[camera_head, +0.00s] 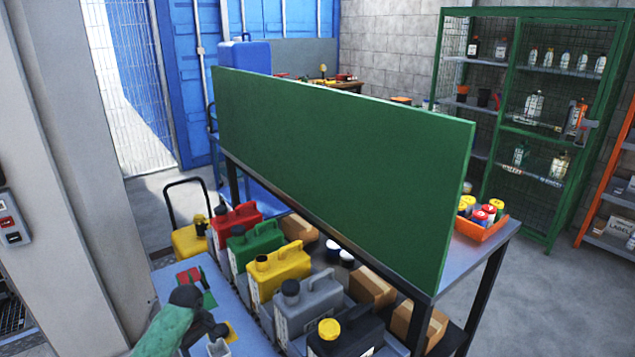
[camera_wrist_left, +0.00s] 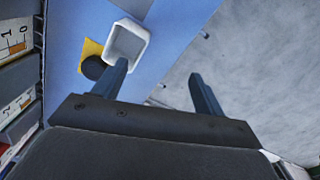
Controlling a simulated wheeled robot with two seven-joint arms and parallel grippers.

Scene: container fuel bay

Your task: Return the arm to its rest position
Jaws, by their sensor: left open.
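My left gripper (camera_wrist_left: 159,70) is open, with its two dark fingers apart and nothing between them. In the left wrist view it hangs over the edge of a blue-grey bench (camera_wrist_left: 68,30), and grey floor shows behind the right finger. A white square open container (camera_wrist_left: 127,42) stands on the bench just beyond the left fingertip. In the head view my left arm (camera_head: 165,328), with a green sleeve, comes in at the bottom left over the bench (camera_head: 245,325); its gripper is hard to make out there. My right gripper is not in view.
A yellow square (camera_wrist_left: 91,49) and a black round thing (camera_wrist_left: 93,68) lie beside the white container. Several jerrycans, including a yellow one (camera_head: 279,272), stand right of the bench. A tall green panel (camera_head: 340,170) rises behind them. A grey pillar (camera_head: 75,170) stands left.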

